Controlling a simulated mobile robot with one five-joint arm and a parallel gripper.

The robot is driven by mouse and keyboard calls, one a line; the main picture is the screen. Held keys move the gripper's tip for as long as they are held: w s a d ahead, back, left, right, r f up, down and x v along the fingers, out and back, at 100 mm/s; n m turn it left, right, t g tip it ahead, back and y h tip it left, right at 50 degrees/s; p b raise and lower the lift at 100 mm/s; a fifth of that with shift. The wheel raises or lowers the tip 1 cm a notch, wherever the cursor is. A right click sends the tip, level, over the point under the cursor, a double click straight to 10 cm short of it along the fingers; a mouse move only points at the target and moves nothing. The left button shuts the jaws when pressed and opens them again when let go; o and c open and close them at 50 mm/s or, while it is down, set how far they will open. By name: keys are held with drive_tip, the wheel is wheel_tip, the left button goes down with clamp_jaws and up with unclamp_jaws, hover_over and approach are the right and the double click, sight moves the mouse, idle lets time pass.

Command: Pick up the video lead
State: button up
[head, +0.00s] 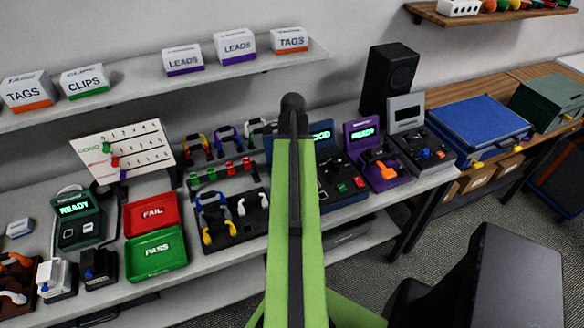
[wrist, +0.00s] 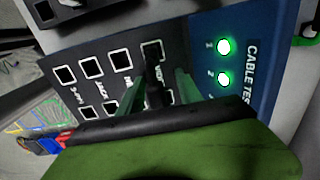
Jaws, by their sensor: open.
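No lead is clearly marked as the video lead. Several coloured leads show in the head view: a yellow one (head: 197,147), a purple one (head: 228,138) and a white one (head: 260,126) on the back rack. More sit in a black block (head: 232,216). My gripper (wrist: 156,92) is open in the wrist view, its green fingers close over the socket panel of the cable tester (wrist: 205,62). A dark narrow shape (wrist: 154,78) stands between the fingers by a socket; I cannot tell whether it is a lead's plug. In the head view my own arm hides the gripper and part of the tester (head: 345,185).
The tester shows two green lights in the wrist view. Left of my arm are a red FAIL tray (head: 152,213) and a green PASS tray (head: 156,254). Right of the tester stand a purple device (head: 372,157) and a blue case (head: 480,125). A shelf (head: 140,83) hangs above.

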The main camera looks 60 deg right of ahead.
clamp_jaws()
drive_tip(key=shift+r, duration=0.15)
wheel_tip(320, 180, up, 4)
drive_tip(key=p, duration=0.4)
drive_tip(key=shift+r+p, duration=0.25)
drive_tip(key=shift+p, duration=0.1)
drive_tip(key=s+d+r+p, duration=0.6)
drive_tip(key=s+r+p, duration=0.3)
drive_tip(key=s, duration=0.1)
drive_tip(key=shift+r, duration=0.15)
